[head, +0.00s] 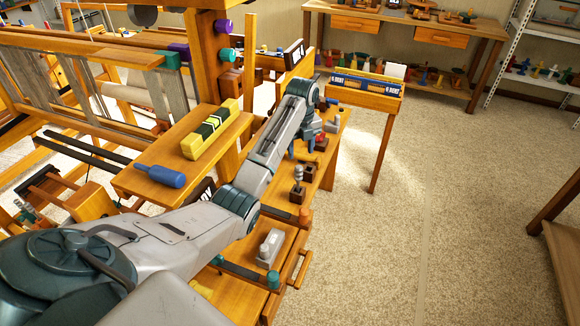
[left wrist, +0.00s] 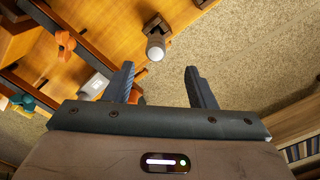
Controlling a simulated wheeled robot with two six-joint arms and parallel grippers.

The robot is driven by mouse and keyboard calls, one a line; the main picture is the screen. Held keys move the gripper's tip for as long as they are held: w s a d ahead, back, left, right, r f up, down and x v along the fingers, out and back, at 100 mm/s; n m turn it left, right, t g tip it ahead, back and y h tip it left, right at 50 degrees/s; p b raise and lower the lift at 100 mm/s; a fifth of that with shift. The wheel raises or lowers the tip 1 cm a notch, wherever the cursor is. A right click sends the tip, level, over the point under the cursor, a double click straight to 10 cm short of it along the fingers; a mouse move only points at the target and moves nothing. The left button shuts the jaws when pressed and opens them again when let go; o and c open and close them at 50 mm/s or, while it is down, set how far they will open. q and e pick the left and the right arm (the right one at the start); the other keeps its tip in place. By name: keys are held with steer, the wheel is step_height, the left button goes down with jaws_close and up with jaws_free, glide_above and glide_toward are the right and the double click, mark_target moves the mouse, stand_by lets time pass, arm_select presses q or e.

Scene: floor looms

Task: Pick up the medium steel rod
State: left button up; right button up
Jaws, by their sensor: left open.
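A steel rod (head: 298,173) with a pale rounded top stands upright in a dark wooden block on the bench. Its top (left wrist: 155,47) also shows in the left wrist view, just beyond the gap between my fingers. I cannot tell for certain that this is the medium one. My left gripper (head: 304,153) is open and empty, above and behind the rod in the head view. In the left wrist view its two fingers (left wrist: 160,72) are spread apart, with nothing between them. My right gripper is not in view.
A grey tool (head: 270,245) lies nearer. A raised shelf holds a blue-handled tool (head: 160,176) and a yellow-black block (head: 210,130). A loom fills the left. Carpet at the right is clear.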

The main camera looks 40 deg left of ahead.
mark_target(299, 167)
arm_select(q)
steer(key=shift+f, duration=0.4)
steer(key=shift+s+d+f, duration=0.15)
steer(key=shift+d+f, duration=0.1)
steer(key=shift+f, duration=0.2)
step_height(299, 167, down, 2)
steer(key=shift+d+f, duration=0.15)
steer(key=shift+f, duration=0.1)
steer(key=f, duration=0.2)
steer(key=a+f+p, duration=0.1)
steer(key=f, duration=0.1)
steer(key=shift+s+f, duration=0.2)
steer(key=shift+f, duration=0.55)
steer(key=c, duration=1.1)
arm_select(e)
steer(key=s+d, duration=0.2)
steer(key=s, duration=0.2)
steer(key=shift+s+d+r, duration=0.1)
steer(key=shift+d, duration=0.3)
